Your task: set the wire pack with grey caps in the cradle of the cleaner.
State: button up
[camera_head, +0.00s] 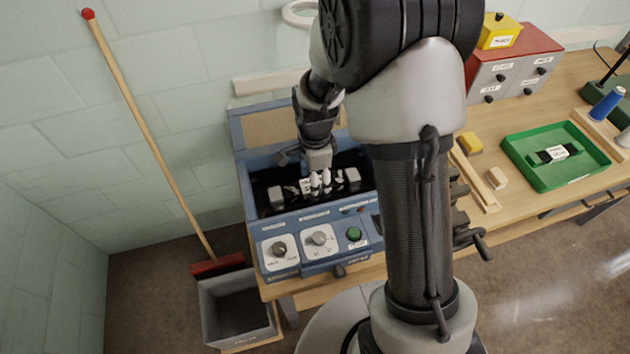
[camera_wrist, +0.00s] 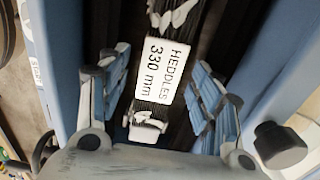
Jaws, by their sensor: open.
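The wire pack with grey caps lies inside the blue cleaner (camera_head: 246,190), in its dark trough. In the head view its grey caps (camera_head: 275,194) show left and right, with a white label between. In the wrist view the dark wire pack (camera_wrist: 196,45) carries a label reading "HEDDLES 330 mm" and pale ties. My gripper (camera_head: 318,182) is low over the pack's middle. In the wrist view my gripper (camera_wrist: 158,72) is open, with one finger on each side of the pack and gaps showing. The cradle under the pack is hidden, so I cannot tell how fully it sits.
The cleaner's front has knobs and a green button (camera_head: 354,233). A green tray (camera_head: 522,172) at right holds another pack with dark caps. A yellow block (camera_head: 470,142) and wooden pieces lie between. A grey bin (camera_head: 238,305) and leaning broom (camera_head: 150,140) stand left.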

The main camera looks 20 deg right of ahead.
notch_tip(320, 180, up, 11)
jog(key=shift+f, duration=0.2)
jog(key=s+r+n+t, duration=0.1)
jog(key=s+r+n, duration=0.2)
jog(key=s+n, duration=0.3)
jog(key=s+r+n+t+b, duration=0.1)
jog(key=s+r+n+t, duration=0.1)
jog(key=s+r+n, duration=0.2)
jog(key=s+r+n+t+b, duration=0.1)
jog(key=s+r+n, duration=0.3)
jog(key=s+n, duration=0.4)
jog(key=s, duration=0.3)
jog(key=shift+s+r+t, duration=0.2)
jog(key=shift+t, duration=0.1)
